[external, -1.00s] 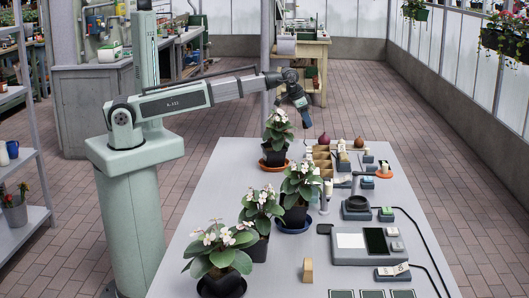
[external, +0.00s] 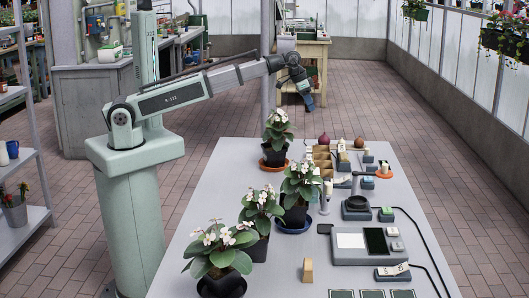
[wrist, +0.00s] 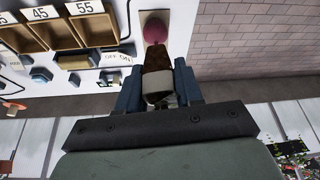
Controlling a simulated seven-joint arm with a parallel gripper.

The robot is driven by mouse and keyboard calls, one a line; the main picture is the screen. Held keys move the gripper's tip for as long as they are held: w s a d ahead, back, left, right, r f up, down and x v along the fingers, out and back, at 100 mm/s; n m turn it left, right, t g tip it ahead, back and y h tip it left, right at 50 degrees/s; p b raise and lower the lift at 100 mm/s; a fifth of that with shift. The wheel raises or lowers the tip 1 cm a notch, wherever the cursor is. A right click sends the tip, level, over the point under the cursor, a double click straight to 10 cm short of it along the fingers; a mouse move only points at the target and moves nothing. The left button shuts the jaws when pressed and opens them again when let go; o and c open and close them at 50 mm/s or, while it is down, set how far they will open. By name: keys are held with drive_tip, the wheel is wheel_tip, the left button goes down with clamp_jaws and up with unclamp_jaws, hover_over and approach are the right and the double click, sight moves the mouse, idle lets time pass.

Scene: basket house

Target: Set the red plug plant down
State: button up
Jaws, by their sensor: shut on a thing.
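My gripper (wrist: 158,88) is shut on a small brown plug (wrist: 157,60) with a pale grey-white end, seen between the blue fingers in the wrist view. I cannot make out any red plant on it from here. In the external view my gripper (external: 308,103) hangs in the air near the far end of the grey table (external: 215,190), and the held plug is too small to tell there. A dark red round thing (wrist: 155,28) shows just beyond the plug in the wrist view; a dark red ball (external: 323,139) stands at the table's far end in the external view.
A wooden compartment tray (wrist: 47,37) with number labels lies at the left in the wrist view, beside a switch block (wrist: 115,58). Several potted plants (external: 300,185) line the table's left side. Scales (external: 365,243) and small devices fill the right side.

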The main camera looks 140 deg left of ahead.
drive_tip(key=w+d+m+t+h, duration=0.15)
drive_tip(key=w+d+m, duration=0.45)
drive_tip(key=w+d, duration=2.75)
drive_tip(key=w+d+m+h, duration=0.1)
drive_tip(key=w+d+m, duration=0.15)
drive_tip(key=d, duration=2.05)
drive_tip(key=w+d+m+h, duration=0.1)
drive_tip(key=w+d+m, duration=0.15)
drive_tip(key=d, duration=2.05)
drive_tip(key=shift+t, duration=0.25)
drive_tip(key=shift+w+d+f, duration=0.1)
drive_tip(key=shift+w+f, duration=0.05)
drive_tip(key=shift+f, duration=3.6)
drive_tip(key=shift+w+d+f, duration=0.1)
drive_tip(key=shift+w+f, duration=0.05)
drive_tip(key=shift+f, duration=3.6)
drive_tip(key=shift+f, duration=0.1)
drive_tip(key=o, duration=1)
